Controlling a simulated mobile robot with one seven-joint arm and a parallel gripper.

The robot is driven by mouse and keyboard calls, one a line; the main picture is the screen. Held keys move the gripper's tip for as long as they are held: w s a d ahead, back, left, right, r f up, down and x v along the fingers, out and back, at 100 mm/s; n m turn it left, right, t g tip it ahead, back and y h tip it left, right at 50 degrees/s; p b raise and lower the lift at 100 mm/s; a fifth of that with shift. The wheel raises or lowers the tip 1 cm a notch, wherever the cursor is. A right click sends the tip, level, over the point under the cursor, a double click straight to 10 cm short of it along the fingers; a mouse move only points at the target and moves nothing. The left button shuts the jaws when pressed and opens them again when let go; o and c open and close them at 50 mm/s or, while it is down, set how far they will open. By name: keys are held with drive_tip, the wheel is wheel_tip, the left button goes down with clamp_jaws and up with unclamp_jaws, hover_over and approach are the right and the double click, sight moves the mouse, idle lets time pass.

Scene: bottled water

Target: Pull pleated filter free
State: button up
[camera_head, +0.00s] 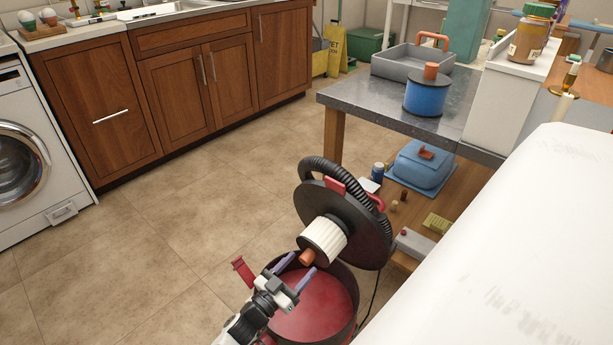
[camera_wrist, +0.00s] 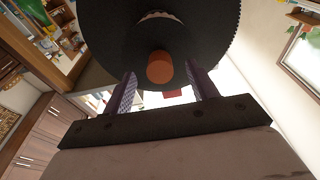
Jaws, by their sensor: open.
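The white pleated filter (camera_head: 323,238) is fixed under the tilted black round lid of a red canister vacuum. An orange knob (camera_head: 307,257) sticks out of its lower end, and it also shows in the wrist view (camera_wrist: 160,67). My gripper (camera_head: 297,266) is open, with its two purple fingers on either side of the orange knob. In the wrist view the fingers (camera_wrist: 160,88) stand left and right of the knob with a gap on each side. The black lid (camera_head: 370,232) fills the top of the wrist view, where only a sliver of the pleats shows.
The open red canister (camera_head: 322,312) lies below the filter and my gripper. A grey table (camera_head: 390,112) at the upper right bears a blue cylinder with an orange knob (camera_head: 427,92) and a grey tray (camera_head: 405,62). Tiled floor on the left is clear.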

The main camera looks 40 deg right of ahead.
drive_tip(key=shift+d+r, duration=0.15)
drive_tip(key=shift+d, duration=0.6)
drive_tip(key=shift+c, duration=0.5)
drive_tip(key=c, duration=1)
drive_tip(key=shift+s+a+f+p, duration=0.1)
drive_tip(key=shift+a+f+p, duration=0.15)
drive_tip(key=shift+a, duration=1)
drive_tip(key=shift+s+a+f+p, duration=0.1)
drive_tip(key=shift+a+f, duration=0.2)
drive_tip(key=shift+a, duration=0.95)
